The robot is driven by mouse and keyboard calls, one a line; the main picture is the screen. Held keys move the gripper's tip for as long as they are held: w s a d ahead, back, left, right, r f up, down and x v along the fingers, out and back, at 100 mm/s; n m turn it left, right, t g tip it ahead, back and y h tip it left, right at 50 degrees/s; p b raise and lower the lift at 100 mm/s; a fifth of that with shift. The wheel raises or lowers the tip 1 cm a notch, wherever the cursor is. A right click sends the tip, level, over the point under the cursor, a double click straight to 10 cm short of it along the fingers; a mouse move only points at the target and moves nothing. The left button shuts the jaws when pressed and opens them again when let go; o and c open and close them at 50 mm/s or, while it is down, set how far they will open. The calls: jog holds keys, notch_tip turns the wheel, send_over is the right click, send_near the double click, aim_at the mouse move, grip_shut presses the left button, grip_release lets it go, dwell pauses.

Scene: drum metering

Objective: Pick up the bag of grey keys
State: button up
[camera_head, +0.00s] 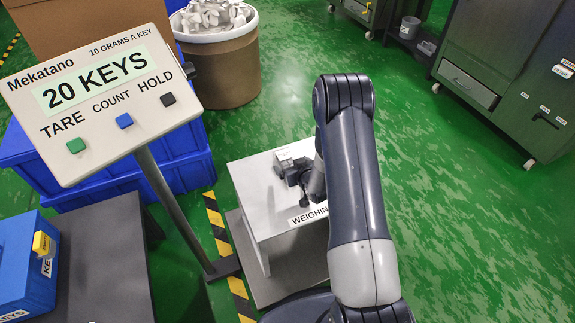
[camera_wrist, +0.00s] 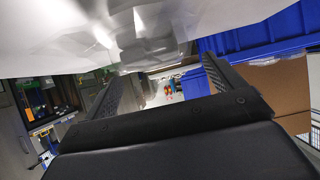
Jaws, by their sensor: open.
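The bag of grey keys cannot be made out for certain. A pale, glossy, creased patch (camera_wrist: 150,38) between and beyond my fingertips in the wrist view may be the bag; no keys can be made out in it. My gripper (camera_wrist: 168,78) is open, its two dark fingers apart. In the head view my gripper (camera_head: 298,172) is low over the white top of the weighing stand (camera_head: 252,205), partly hidden by my arm. I cannot tell whether it touches anything there.
The counter display (camera_head: 98,85) reads "20 KEYS". Behind it are blue bins (camera_head: 180,160) and a brown drum (camera_head: 228,75) of pale grey pieces. A blue keys box (camera_head: 22,275) sits on a dark table at left. Grey cabinets stand at right; the green floor between is clear.

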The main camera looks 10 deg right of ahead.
aim_at(289, 162)
jog(key=shift+x, duration=1.6)
jog(key=c, duration=1.2)
jog(key=shift+c, duration=0.4)
